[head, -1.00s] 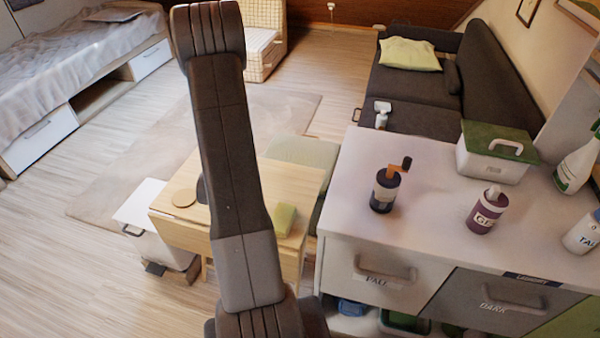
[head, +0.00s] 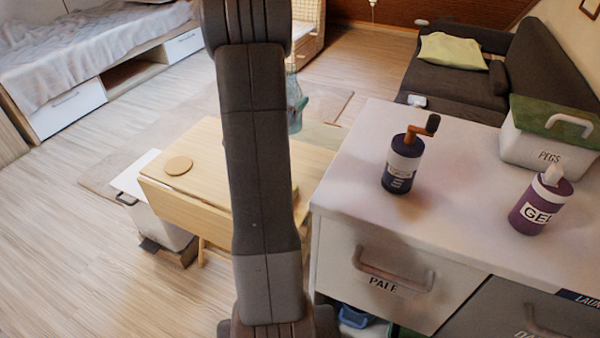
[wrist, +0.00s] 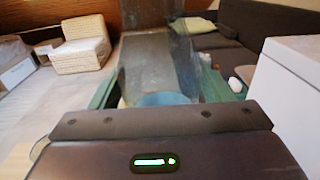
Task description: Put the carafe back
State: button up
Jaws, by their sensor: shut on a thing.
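The clear glass carafe (wrist: 155,65) stands in front of the wrist camera, with a bluish round part low on it. My gripper (wrist: 160,92) is shut on it, one green finger on each side. In the head view, part of the bluish carafe (head: 296,104) shows just right of my arm, which hides the rest and most of the gripper. It appears held up beyond the small wooden table (head: 215,180). A round wooden coaster (head: 178,166) lies bare on the table's left part.
A white cabinet (head: 345,225) stands close on the right, bearing a grinder-like jar (head: 402,165), a GEL bottle (head: 540,205) and a PEGS box (head: 545,150). A white bin (head: 145,210) stands left of the table. A dark sofa (head: 455,85) is behind. Floor at left is clear.

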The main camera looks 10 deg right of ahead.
jog(key=shift+m+g+h, duration=0.6)
jog(key=shift+h, duration=0.1)
jog(key=shift+s+d+f+b, duration=0.2)
jog(key=shift+d+f+b, duration=1.25)
jog(key=shift+b, duration=1.4)
notch_tip(320, 180, down, 9)
jog(key=b, duration=0.2)
jog(key=shift+f+b, duration=0.2)
jog(key=shift+b, duration=0.2)
jog(key=shift+d+f, duration=0.1)
jog(key=shift+f, duration=0.1)
jog(key=o, duration=1.2)
jog(key=shift+c, duration=0.2)
